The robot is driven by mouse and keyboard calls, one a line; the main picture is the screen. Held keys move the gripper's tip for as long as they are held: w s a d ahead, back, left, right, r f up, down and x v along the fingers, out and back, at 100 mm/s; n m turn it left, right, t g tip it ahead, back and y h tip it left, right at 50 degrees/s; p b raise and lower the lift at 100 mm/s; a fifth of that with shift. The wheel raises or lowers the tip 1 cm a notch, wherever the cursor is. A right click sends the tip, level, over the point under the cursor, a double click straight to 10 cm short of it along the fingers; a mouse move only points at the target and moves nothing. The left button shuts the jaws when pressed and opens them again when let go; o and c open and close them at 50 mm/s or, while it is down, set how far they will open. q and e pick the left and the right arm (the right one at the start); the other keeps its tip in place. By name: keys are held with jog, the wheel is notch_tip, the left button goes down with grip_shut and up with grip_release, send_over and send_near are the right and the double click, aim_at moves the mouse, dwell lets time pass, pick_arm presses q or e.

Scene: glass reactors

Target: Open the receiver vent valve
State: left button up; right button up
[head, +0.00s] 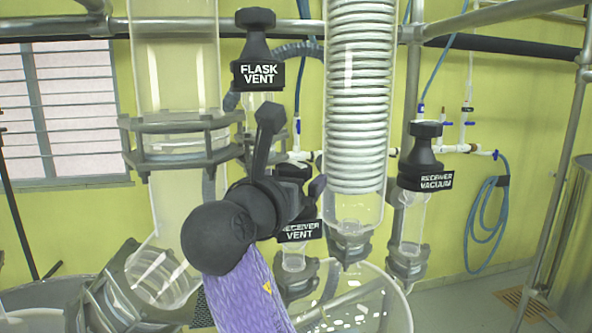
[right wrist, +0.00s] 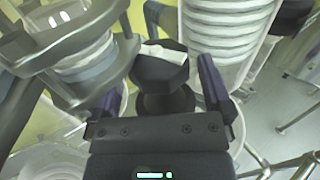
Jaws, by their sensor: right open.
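The receiver vent valve (head: 300,232) is in the middle of the head view, a black valve with a white-lettered label, partly hidden behind my right gripper (head: 291,152). Its dark knob top shows just past the gripper. In the right wrist view a black faceted knob (right wrist: 160,73) with a white label edge lies between the two fingers of my right gripper (right wrist: 159,88). The fingers are spread, one on each side of the knob, with gaps visible. I cannot tell the exact depth between knob and fingertips. My left gripper is in neither view.
The flask vent valve (head: 258,75) stands above and the receiver vacuum valve (head: 424,178) to the right. A glass condenser coil (head: 358,95) is close on the right. A clamped glass column (head: 175,60) is on the left. Metal frame bars cross the top.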

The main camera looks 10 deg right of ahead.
jog(key=shift+w+d, duration=0.25)
jog(key=shift+w, duration=0.15)
jog(key=c, duration=1.2)
jog(key=shift+o, duration=0.2)
jog(key=shift+r+n+t+y+p, duration=0.15)
jog(key=shift+n+t+y+p, duration=0.15)
jog(key=shift+y+p, duration=0.3)
jog(key=n+y+p, duration=0.3)
jog(key=y+p, duration=0.1)
jog(key=p, duration=0.1)
jog(key=n+t+y+p, duration=0.1)
jog(key=n+y+p, duration=0.2)
jog(key=y+p, duration=0.2)
jog(key=n+y+p, duration=0.3)
jog(key=y+p, duration=0.1)
jog(key=p, duration=0.1)
jog(key=shift+r+t+y, duration=0.1)
jog(key=shift+t+y, duration=0.3)
jog(key=shift+n+g+y+p, duration=0.8)
jog(key=shift+n+y, duration=0.3)
jog(key=shift+y, duration=0.35)
jog(key=shift+n+g+y+p, duration=0.75)
jog(key=shift+n+y, duration=0.35)
jog(key=shift+y, duration=0.35)
jog(key=shift+f, duration=0.2)
